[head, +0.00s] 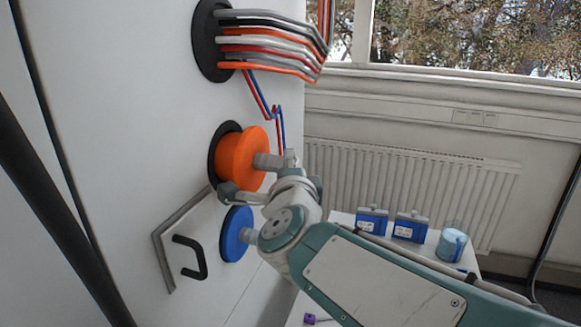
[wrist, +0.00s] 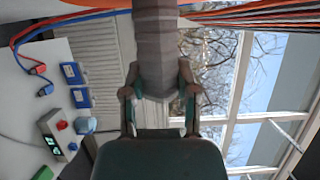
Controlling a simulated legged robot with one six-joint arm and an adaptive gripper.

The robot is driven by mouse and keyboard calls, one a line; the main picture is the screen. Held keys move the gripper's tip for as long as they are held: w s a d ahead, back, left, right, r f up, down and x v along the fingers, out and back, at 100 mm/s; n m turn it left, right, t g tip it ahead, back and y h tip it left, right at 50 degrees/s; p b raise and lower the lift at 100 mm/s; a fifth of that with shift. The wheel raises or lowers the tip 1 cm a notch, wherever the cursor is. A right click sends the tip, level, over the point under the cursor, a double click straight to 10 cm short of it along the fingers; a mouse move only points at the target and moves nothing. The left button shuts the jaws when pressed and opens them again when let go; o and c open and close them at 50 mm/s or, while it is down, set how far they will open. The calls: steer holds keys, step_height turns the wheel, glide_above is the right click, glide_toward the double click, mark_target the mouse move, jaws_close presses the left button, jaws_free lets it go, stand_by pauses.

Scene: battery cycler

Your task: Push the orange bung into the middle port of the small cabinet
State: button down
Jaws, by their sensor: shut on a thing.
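The orange bung (head: 240,158) is at the middle port of the small cabinet (head: 120,90), in front of the port's black ring (head: 214,136). Its thick orange body stands out from the cabinet face. How deep it sits in the port is hidden. Its grey stem (head: 268,161) points right, towards my gripper (head: 289,172). In the wrist view, my gripper (wrist: 158,90) is shut on the grey stem (wrist: 155,40), with a finger on each side.
Cables run through the upper port (head: 211,42). A blue bung (head: 236,234) is just below, close to my wrist, beside a panel with a black handle (head: 190,257). A white table (head: 343,218) with blue boxes (head: 371,221) and a container (head: 451,245) stands right, before a radiator.

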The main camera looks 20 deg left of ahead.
mark_target(265, 167)
steer(key=shift+w+a, duration=0.2)
steer(key=shift+a, duration=2)
stand_by(1.8)
steer(key=shift+c, duration=1.5)
jaws_free()
steer(key=o, duration=0.3)
steer(key=v, duration=1.1)
stand_by(0.4)
